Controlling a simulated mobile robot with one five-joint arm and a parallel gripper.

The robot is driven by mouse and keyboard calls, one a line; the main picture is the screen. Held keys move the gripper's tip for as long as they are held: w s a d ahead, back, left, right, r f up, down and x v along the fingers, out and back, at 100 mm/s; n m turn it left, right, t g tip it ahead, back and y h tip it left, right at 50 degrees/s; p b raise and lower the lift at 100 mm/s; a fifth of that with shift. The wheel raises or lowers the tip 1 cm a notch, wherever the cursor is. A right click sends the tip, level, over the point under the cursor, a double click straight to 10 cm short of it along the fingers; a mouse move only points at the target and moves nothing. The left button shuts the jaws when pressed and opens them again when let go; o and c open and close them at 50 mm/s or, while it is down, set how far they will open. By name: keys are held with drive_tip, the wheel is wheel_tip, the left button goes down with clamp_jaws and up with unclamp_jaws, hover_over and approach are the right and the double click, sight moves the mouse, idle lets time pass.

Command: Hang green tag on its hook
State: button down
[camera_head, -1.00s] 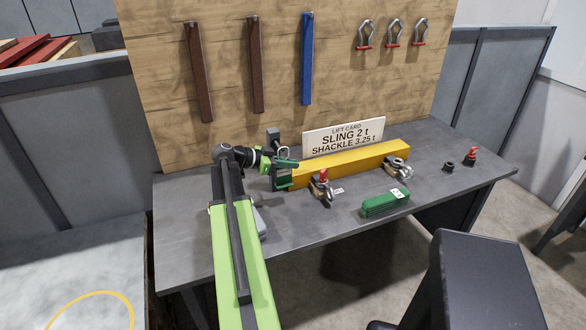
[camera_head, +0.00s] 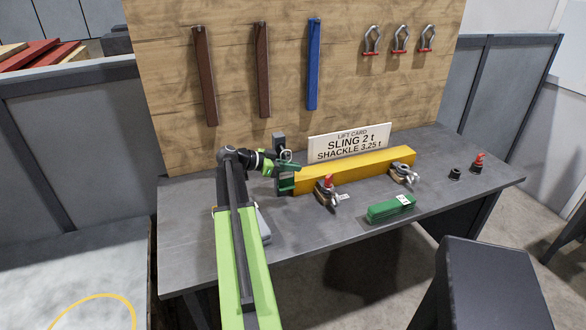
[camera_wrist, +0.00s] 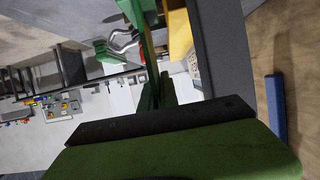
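My gripper (camera_head: 296,167) reaches right over the left end of the yellow beam (camera_head: 350,170), beside a dark upright post (camera_head: 278,145). A pale curved loop (camera_head: 287,155) shows by the post. A darker green piece (camera_head: 286,184) is just below my gripper; I cannot tell whether it is the tag or part of a stand. In the wrist view, narrow green fingers (camera_wrist: 157,90) point away from the dark bar of my gripper. They overlap other green parts, so their gap and any held tag cannot be made out. No hook is clearly identifiable as the tag's own.
A green folded sling (camera_head: 388,210) with a white label lies at the bench front. A lift card (camera_head: 349,143) stands behind. Two brown slings and a blue sling (camera_head: 313,65) hang on the board.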

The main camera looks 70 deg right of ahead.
drive_tip(key=c, duration=1.5)
unclamp_jaws()
drive_tip(key=shift+c, duration=0.2)
drive_tip(key=p+v, duration=0.6)
drive_tip(key=v, duration=1.1)
drive_tip(key=shift+a+p, duration=0.2)
drive_tip(key=shift+p, duration=0.1)
drive_tip(key=shift+w, duration=0.2)
